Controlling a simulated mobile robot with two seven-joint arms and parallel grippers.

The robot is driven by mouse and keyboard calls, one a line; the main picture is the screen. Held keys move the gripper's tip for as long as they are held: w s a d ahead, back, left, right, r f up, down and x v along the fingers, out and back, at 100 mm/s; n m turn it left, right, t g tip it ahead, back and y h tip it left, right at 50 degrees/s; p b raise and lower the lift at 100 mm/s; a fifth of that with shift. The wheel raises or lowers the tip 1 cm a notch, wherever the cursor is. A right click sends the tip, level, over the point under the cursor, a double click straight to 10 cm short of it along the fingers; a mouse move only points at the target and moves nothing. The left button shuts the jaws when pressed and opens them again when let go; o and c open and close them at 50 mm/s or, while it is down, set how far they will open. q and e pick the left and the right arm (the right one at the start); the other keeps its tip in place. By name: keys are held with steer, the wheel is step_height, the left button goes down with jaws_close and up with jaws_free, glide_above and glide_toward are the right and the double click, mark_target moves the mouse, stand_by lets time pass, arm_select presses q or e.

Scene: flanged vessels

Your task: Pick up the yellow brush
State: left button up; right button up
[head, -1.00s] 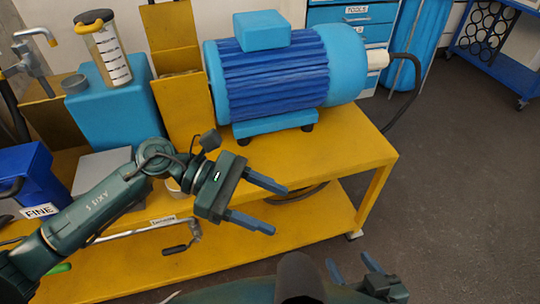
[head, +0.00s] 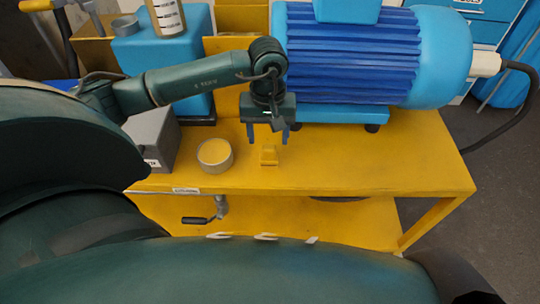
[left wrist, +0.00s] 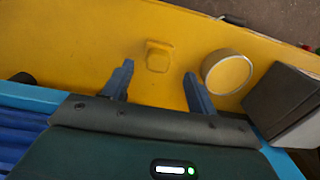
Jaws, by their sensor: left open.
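The yellow brush (head: 269,156) is a small block-like piece on the yellow bench top, close in colour to the bench. It also shows in the left wrist view (left wrist: 158,56), just beyond and between the fingertips. My left gripper (head: 267,138) is open and points down toward the bench just behind the brush in the head view. Its two blue fingers also show in the left wrist view (left wrist: 159,70), spread apart with nothing between them. The fingers do not appear to touch the brush. My right gripper is not in view.
A round tin (head: 215,156) stands left of the brush, with a grey box (head: 150,140) beyond it. A large blue motor (head: 355,60) stands behind and right. The yellow bench top (head: 380,165) is clear to the right.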

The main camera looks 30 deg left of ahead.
mark_target(269, 146)
arm_select(q)
steer(key=f, duration=0.5)
steer(key=shift+w+f, duration=0.2)
steer(key=shift+f, duration=0.2)
steer(key=c, duration=1.1)
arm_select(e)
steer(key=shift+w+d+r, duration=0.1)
